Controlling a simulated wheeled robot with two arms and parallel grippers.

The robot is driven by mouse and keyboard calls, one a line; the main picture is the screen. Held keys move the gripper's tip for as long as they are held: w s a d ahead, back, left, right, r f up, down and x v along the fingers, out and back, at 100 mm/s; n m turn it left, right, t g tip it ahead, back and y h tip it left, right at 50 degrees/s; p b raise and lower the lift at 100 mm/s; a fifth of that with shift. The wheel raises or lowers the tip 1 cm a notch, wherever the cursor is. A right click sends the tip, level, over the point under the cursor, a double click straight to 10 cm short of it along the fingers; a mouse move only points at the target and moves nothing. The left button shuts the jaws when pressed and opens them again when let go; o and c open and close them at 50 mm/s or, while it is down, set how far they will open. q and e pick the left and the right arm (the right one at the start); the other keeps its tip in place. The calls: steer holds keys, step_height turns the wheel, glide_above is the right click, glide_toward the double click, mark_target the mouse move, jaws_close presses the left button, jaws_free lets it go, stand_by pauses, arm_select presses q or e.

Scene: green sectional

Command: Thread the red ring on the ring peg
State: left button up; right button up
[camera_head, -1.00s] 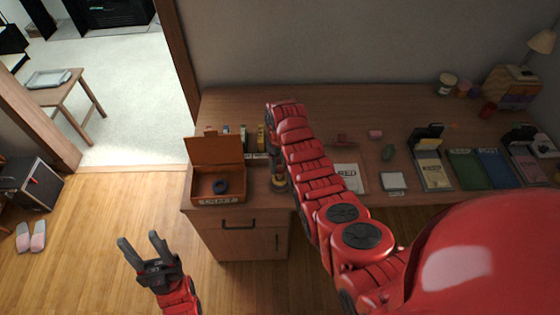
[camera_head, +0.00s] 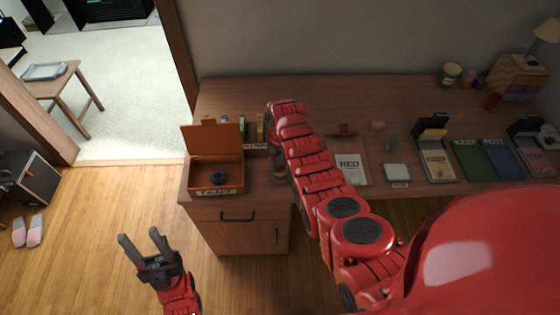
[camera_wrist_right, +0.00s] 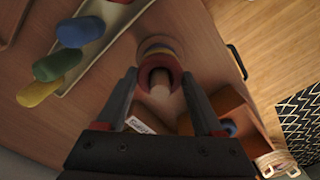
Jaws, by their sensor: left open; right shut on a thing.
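In the right wrist view the red ring (camera_wrist_right: 149,64) sits between the fingertips of my right gripper (camera_wrist_right: 160,76), which is shut on it. The ring peg (camera_wrist_right: 160,92) shows through the middle of the ring, and a yellow ring (camera_wrist_right: 157,46) and other bands show just beyond it. I cannot tell how far down the peg the red ring is. In the head view my right forearm hides the gripper and most of the peg. My left gripper (camera_head: 144,247) is open and empty over the floor, left of the desk.
An open wooden box (camera_head: 204,191) with a dark blue ring (camera_head: 218,177) inside stands left of the peg. In the right wrist view a tray (camera_wrist_right: 98,56) with blue, green and yellow rounded pieces lies at upper left. Trays and notepads line the desk (camera_head: 370,99) at right.

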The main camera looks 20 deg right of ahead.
steer(key=shift+f, duration=0.1)
steer(key=o, duration=1.3)
step_height(320, 180, up, 9)
steer(key=b, duration=0.3)
steer(key=shift+w+f, duration=0.1)
steer(key=shift+f, duration=0.1)
step_height(320, 180, up, 9)
steer(key=p, duration=0.8)
steer(key=shift+f+p, duration=0.1)
steer(key=shift+p, duration=0.2)
